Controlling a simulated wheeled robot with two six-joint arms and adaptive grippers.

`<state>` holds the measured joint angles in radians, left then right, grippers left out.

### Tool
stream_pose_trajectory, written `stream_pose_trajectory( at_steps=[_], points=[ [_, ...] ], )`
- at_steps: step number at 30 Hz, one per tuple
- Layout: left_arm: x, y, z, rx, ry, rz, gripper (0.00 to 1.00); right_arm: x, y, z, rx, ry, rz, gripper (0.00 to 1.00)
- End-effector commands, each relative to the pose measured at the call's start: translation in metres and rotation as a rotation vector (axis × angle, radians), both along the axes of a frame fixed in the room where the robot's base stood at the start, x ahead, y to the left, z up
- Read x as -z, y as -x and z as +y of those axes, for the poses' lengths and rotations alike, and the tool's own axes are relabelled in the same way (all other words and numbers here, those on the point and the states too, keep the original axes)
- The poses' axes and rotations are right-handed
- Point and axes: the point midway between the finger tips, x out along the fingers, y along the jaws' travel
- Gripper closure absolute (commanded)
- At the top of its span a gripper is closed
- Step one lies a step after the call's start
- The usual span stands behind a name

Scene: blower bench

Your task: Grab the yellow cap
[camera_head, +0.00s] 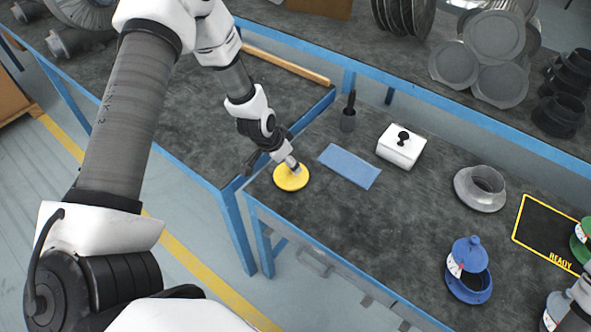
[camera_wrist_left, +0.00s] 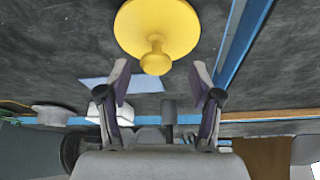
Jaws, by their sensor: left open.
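The yellow cap (camera_head: 291,178) is a round disc with a knob, lying on the dark bench near its left end. In the left wrist view the cap (camera_wrist_left: 157,25) fills the top middle, its knob pointing towards the gripper. My left gripper (camera_head: 283,157) is at the cap in the head view and partly covers it. In the wrist view my left gripper's (camera_wrist_left: 161,72) fingers are spread apart, with the knob near the gap between the tips; I cannot tell whether they touch.
A blue pad (camera_head: 349,166) lies right of the cap, with a white box (camera_head: 401,146) and a dark upright tool (camera_head: 348,112) behind it. A grey flanged ring (camera_head: 481,189), a blue housing (camera_head: 468,271) and a yellow-edged READY mat (camera_head: 545,232) are farther right. Blue rails edge the bench.

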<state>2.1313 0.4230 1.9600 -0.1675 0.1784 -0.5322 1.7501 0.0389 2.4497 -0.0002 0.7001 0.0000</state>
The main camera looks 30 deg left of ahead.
Motion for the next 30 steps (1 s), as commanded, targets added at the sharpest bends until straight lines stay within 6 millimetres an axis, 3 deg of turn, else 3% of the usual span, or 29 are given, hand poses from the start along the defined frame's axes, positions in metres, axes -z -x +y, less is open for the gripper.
stream_pose_trajectory(
  at_steps=[1,3,11,17,30],
  points=[
    [0.015,-0.001,-0.002,0.004,-0.002,0.002,0.35,0.01,0.0,0.0,0.001,0.0,0.0,0.0],
    [0.023,-0.006,-0.003,0.003,-0.002,0.002,0.35,0.013,0.0,0.0,0.001,0.0,0.001,0.0],
    [0.025,-0.008,-0.004,-0.001,0.001,0.001,0.35,0.012,0.0,0.0,0.001,0.0,0.0,0.0],
    [0.025,-0.008,-0.004,-0.001,0.001,0.001,1.0,0.012,0.0,0.0,0.001,0.0,0.0,0.0],
    [0.018,-0.009,-0.004,-0.001,0.001,-0.001,1.0,0.01,0.0,0.0,0.001,0.0,0.001,0.0]
  ],
)
